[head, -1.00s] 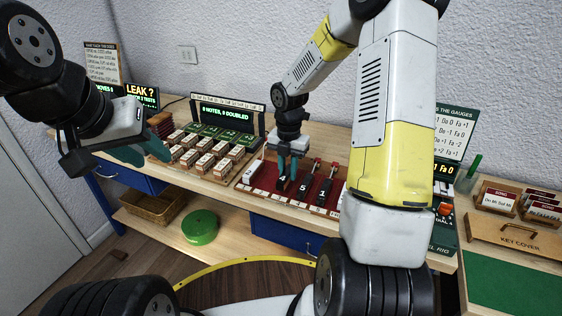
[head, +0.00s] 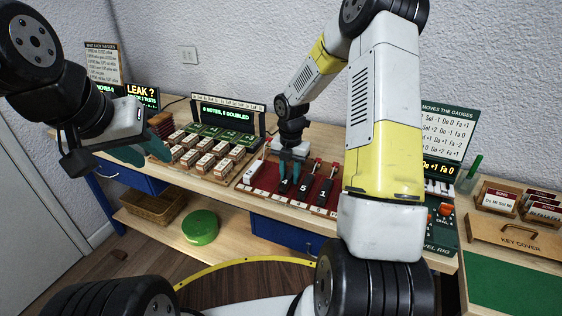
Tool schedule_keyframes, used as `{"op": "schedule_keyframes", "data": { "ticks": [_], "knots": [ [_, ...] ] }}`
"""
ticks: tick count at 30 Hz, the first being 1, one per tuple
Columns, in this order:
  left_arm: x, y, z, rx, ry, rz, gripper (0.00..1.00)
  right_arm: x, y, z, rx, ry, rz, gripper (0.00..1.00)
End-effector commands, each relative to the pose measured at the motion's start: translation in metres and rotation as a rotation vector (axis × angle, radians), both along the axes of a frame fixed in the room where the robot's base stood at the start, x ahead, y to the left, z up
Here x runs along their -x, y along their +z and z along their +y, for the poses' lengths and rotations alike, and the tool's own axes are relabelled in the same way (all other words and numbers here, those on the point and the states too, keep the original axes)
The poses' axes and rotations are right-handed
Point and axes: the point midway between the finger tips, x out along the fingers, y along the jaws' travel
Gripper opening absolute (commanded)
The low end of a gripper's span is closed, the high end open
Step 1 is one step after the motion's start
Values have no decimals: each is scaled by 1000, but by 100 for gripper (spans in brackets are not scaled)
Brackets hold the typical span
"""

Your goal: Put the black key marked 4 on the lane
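Black keys marked 5 (head: 303,187) and 1 (head: 322,192) lie side by side on the red lane board (head: 262,181), with red pieces at their far ends. Another black key (head: 285,186) lies to their left, under my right gripper; its number is hard to read now. My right gripper (head: 290,176) points down over this key, its teal fingers spread apart on either side of the key's far part. The fingers partly hide the key. My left gripper (head: 143,154) is open and empty at the left, by the table's left end.
Wooden blocks (head: 205,165) stand in rows left of the lane board, before a green display (head: 228,115). A white piece (head: 254,171) lies on the board's left. A gauge rig (head: 443,215) and key cover (head: 515,237) are at the right. My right arm hides the board's right end.

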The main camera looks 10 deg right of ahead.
Motion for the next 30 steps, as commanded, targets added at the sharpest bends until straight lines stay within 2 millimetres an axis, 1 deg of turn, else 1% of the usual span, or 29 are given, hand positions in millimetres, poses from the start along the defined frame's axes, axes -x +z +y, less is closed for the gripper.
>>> {"op": "schedule_keyframes", "data": {
  "ticks": [1,2,10,14,17,24,27,30],
  "knots": [
    [0,0,0,0,0,0,36,0,0,0,0,0,0,42],
    [0,0,0,0,0,0,36,0,0,0,0,0,0,44],
    [0,0,0,0,0,0,36,0,1,0,0,0,0,44],
    [0,0,0,0,0,0,36,-1,7,0,0,0,-2,44],
    [0,0,0,0,0,0,36,-1,22,-1,0,-1,-6,44],
    [0,0,0,0,0,0,36,-1,75,-1,0,-1,-5,44],
    [0,0,0,0,0,0,36,-1,94,-1,0,-2,-6,44],
    [0,0,0,0,0,0,36,-1,109,0,0,0,-4,44]
  ]
}}
